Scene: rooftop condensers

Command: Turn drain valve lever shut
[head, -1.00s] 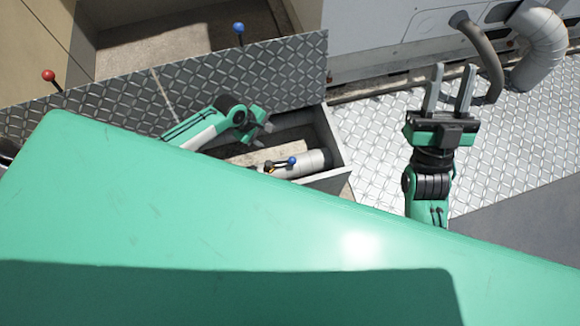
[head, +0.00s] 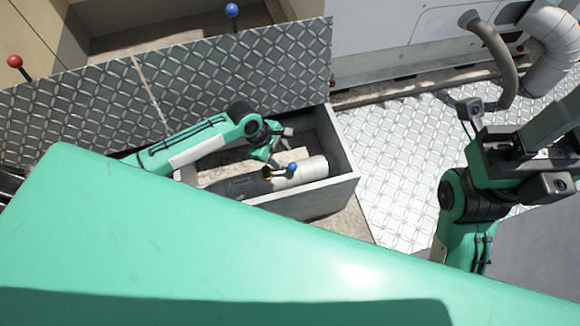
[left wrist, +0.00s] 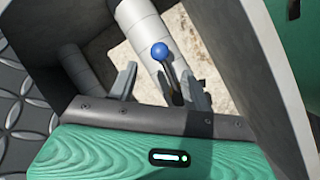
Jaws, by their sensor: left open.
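The drain valve lever has a blue ball knob (head: 292,167) on a dark handle. It sits on a pale pipe (head: 314,168) inside an open box-shaped pit (head: 335,140). My left gripper (head: 279,147) is open in the pit, just above and beside the knob. In the left wrist view the knob (left wrist: 160,50) shows between the two spread fingers (left wrist: 163,88), nearer the right one. The handle runs down close to the right finger; I cannot tell whether they touch. The valve body is partly hidden. My right gripper (head: 515,150) is raised at the right; its fingers are unclear.
A tilted diamond-plate cover (head: 240,75) stands behind the pit. Another blue knob (head: 232,10) and a red knob (head: 14,61) rise behind it. A grey unit with bent ducts (head: 545,50) is at the back right. The plate floor (head: 400,150) beside the pit is clear.

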